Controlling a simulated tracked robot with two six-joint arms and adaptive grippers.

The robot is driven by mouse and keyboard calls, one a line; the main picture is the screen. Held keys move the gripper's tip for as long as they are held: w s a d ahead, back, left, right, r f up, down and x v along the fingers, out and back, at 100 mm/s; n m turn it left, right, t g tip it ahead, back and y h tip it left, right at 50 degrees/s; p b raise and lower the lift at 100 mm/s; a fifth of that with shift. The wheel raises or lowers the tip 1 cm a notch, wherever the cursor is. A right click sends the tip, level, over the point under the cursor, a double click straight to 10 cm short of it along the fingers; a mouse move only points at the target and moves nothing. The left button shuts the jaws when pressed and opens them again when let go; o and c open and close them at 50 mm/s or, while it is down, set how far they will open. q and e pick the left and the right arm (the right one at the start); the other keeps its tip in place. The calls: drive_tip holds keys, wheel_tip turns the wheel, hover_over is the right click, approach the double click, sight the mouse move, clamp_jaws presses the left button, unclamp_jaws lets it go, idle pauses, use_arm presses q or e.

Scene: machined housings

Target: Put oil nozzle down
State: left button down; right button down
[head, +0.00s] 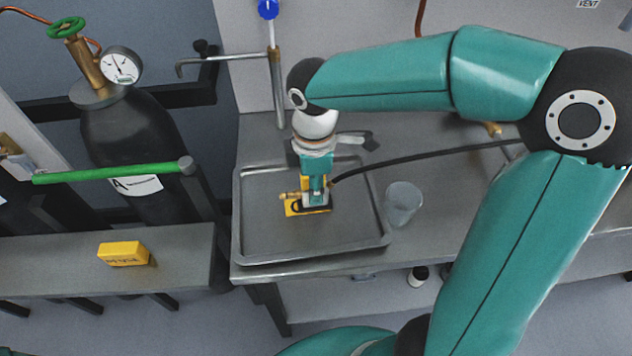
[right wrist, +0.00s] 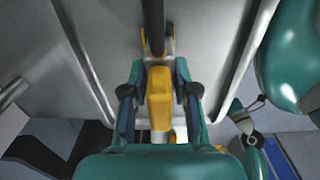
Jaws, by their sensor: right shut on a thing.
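The oil nozzle (head: 293,209) is yellow with brass-coloured fittings and a black hose running off to the right. It is over the middle of the grey metal tray (head: 262,240) in the head view. My right gripper (head: 316,198) points down and is shut on it. In the right wrist view, the yellow body of the nozzle (right wrist: 160,88) sits between the two fingers of my right gripper (right wrist: 160,105). The fingers hide part of the nozzle. I cannot tell whether it touches the tray.
A clear cup (head: 403,203) stands just right of the tray on the metal bench (head: 440,215). The black hose (head: 430,155) crosses the bench behind the cup. A yellow block (head: 123,254) lies on a shelf at the left. A gas cylinder (head: 128,132) with a gauge stands behind it.

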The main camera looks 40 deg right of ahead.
drive_tip(key=c, duration=1.3)
unclamp_jaws()
drive_tip(key=shift+f, duration=0.15)
drive_tip(key=shift+c, duration=0.2)
drive_tip(key=o, duration=0.5)
drive_tip(key=shift+c, duration=0.2)
drive_tip(key=shift+r, duration=0.2)
wheel_tip(320, 180, up, 12)
drive_tip(key=shift+p, duration=0.75)
